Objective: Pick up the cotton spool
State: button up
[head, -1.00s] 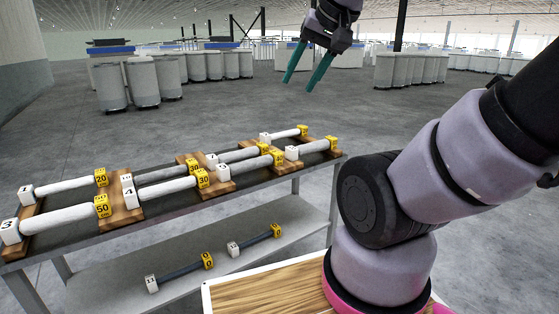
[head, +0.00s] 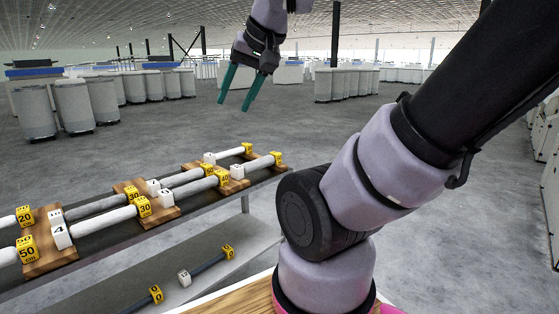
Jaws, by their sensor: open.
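Several spools with white cotton-like sleeves, a white numbered cube at one end and a yellow numbered cube at the other, lie on the table. One is the near spool marked 30 (head: 103,221); another is a spool farther back (head: 197,189). The spools marked 20 (head: 8,221) and 50 (head: 8,257) are cut off at the left edge. I cannot tell which one the task means. My gripper (head: 232,105) is open and empty, its green fingers pointing down, high above the far end of the table.
Wooden cradles (head: 53,252) hold the spools on the dark tabletop (head: 112,240). Bare dark bars with yellow end cubes (head: 208,264) lie on the lower shelf (head: 245,245). Grey bins (head: 73,106) stand on the floor behind. White machines (head: 550,190) line the right edge. Open floor lies between.

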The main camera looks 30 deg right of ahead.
aim_at(239, 172)
jog(key=i+l+z, duration=0.2)
jog(key=i+z, duration=0.15)
jog(key=i, duration=0.35)
jog(key=i+z, duration=0.35)
jog(key=i, duration=0.4)
